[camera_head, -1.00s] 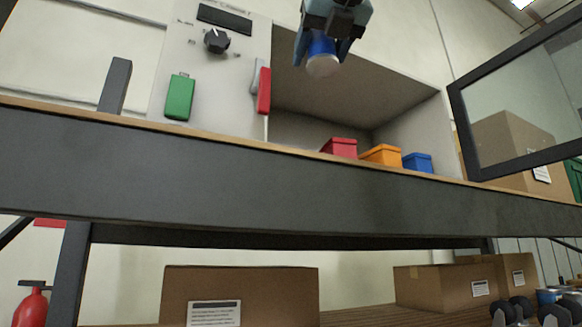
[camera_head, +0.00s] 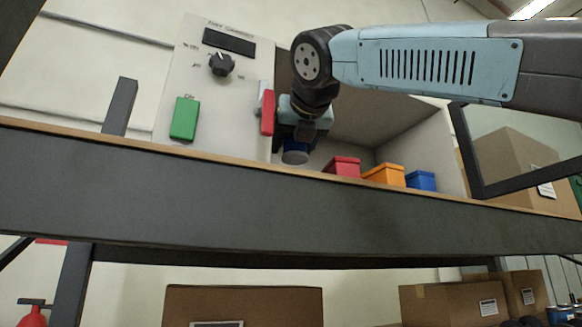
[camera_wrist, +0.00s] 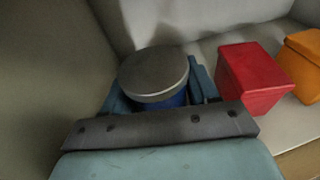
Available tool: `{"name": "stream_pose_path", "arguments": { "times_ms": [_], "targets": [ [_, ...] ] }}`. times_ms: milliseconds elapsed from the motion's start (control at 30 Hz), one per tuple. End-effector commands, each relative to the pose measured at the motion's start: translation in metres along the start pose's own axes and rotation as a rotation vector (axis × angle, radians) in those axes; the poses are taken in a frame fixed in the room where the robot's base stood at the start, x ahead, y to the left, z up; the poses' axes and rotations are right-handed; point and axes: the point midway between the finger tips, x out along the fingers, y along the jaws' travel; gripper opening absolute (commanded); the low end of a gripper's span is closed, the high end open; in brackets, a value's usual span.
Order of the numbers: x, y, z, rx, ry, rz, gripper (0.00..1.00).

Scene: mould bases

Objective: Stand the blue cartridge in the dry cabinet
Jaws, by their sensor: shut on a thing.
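The blue cartridge (camera_wrist: 174,100) is a cylinder with a grey round lid, held upright between my gripper's fingers in the wrist view. In the head view its grey end (camera_head: 295,157) shows below my gripper (camera_head: 297,140), which is shut on it. My gripper is at the open front of the dry cabinet (camera_head: 405,115), near its left side, left of the red box. Whether the cartridge touches the cabinet floor is hidden by the shelf edge. The cabinet's glass door (camera_head: 515,155) stands open to the right.
A red box (camera_head: 342,167), an orange box (camera_head: 384,175) and a blue box (camera_head: 421,181) stand in a row on the cabinet floor. A red handle (camera_head: 267,112) and a green block (camera_head: 184,118) are on the panel at left. The floor between my gripper and the red box looks clear.

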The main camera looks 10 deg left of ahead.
Motion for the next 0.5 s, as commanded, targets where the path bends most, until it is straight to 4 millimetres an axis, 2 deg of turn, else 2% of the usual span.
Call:
{"name": "stream_pose_path", "arguments": {
  "times_ms": [267,500],
  "targets": [
    [0.017,0.002,-0.014,-0.001,0.0,-0.002,0.18],
    [0.021,0.002,-0.039,0.0,-0.001,0.0,0.18]
  ]
}}
